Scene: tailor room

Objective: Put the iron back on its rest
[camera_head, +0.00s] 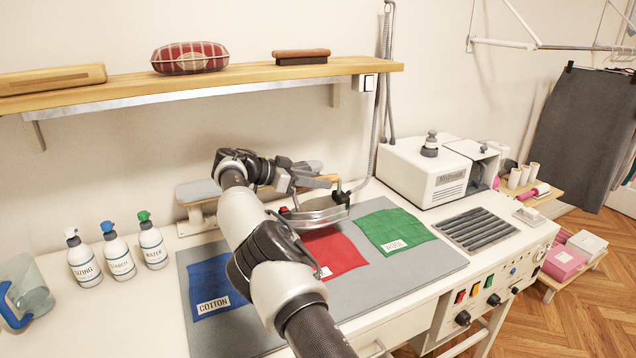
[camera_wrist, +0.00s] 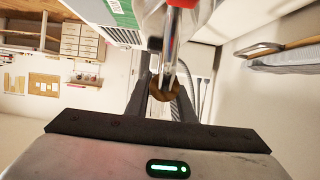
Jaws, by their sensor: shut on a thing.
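The iron (camera_head: 318,214) has a silver body, a red button and a hose joined at its right end. My gripper (camera_head: 308,182) is shut on its handle. The iron is upright at the back of the grey mat (camera_head: 405,272), behind the red cloth; I cannot tell whether it touches the mat. A plate with dark ribs (camera_head: 477,232), which looks like the rest, lies bare on the table to the right.
Blue (camera_head: 215,287), red (camera_head: 338,250) and green (camera_head: 395,231) cloths lie on the mat. A white machine (camera_head: 425,172) stands behind the ribbed plate. The hose (camera_head: 374,130) hangs from above. A shelf (camera_head: 230,82) runs over the back; bottles (camera_head: 119,256) stand left.

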